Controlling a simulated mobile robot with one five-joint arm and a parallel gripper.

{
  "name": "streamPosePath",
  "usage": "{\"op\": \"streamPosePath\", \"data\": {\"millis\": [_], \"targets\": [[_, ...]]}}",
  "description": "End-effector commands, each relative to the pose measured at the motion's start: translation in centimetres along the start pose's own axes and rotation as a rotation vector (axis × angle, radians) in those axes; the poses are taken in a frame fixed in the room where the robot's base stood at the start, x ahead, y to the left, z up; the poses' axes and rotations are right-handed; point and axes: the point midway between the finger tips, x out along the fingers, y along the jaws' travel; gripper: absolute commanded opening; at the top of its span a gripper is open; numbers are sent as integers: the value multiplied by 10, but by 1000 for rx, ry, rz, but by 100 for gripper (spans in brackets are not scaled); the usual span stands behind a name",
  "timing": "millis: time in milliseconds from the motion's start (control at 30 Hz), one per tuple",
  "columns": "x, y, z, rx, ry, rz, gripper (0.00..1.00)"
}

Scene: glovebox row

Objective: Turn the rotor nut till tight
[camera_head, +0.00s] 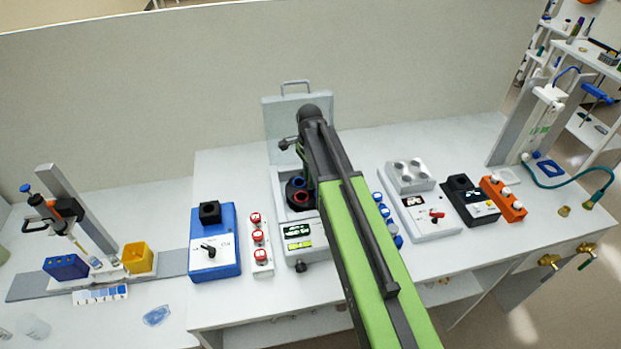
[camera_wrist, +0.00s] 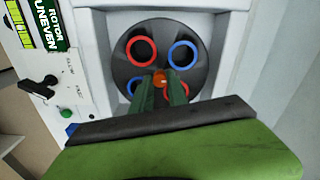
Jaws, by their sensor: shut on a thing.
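The rotor nut (camera_wrist: 161,78) is a small orange knob at the centre of the dark round rotor (camera_wrist: 124,69). My gripper (camera_wrist: 161,84) is shut on the nut, its two green fingers on either side of it. Two red and two blue rings sit around the rotor; the lower two are partly behind my fingers. In the head view the rotor (camera_head: 298,191) shows in the open centrifuge (camera_head: 297,252), and my arm hides the nut and fingertips. The centrifuge lid (camera_head: 285,127) stands up at the back.
The centrifuge display (camera_wrist: 49,22) reads "ROTOR UNEVEN". A blue device (camera_head: 227,262) and a strip with red caps (camera_head: 262,256) stand to the left. A grey-white device (camera_head: 422,222) and an orange rack (camera_head: 503,200) stand to the right.

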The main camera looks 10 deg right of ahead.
Motion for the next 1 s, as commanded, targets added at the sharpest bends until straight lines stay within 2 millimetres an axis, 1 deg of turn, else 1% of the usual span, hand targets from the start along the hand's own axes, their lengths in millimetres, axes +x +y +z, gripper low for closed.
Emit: {"op": "streamPosePath", "data": {"millis": [800, 833, 1000], "targets": [[0, 1, 0, 1, -1, 4, 0], [0, 1, 0, 1, -1, 4, 21], [0, 1, 0, 1, -1, 3, 41]]}}
